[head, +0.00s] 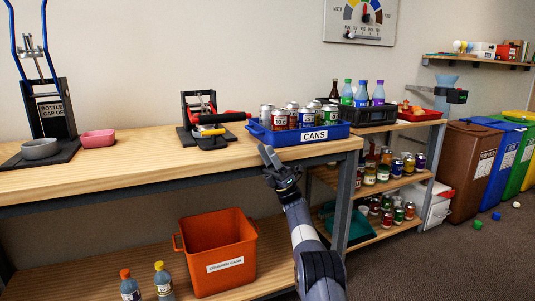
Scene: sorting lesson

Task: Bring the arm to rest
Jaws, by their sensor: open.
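My gripper (272,161) is at the end of my raised arm, in front of the table edge and just below the blue cans tray (284,136). It is seen from behind, looks empty, and its jaws are open. The arm comes up from the bottom of the head view, right of the middle. The gripper overlaps the table's front edge in the picture; I cannot tell the exact gap between them.
The wooden table (190,172) bears a can crusher (208,125), a pink bowl (98,138) and a bottle capper (50,115). An orange bin (218,250) and two bottles stand on its lower shelf. A shelf rack (395,183) with cans and coloured bins (470,165) stand right. Floor at lower right is mostly clear.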

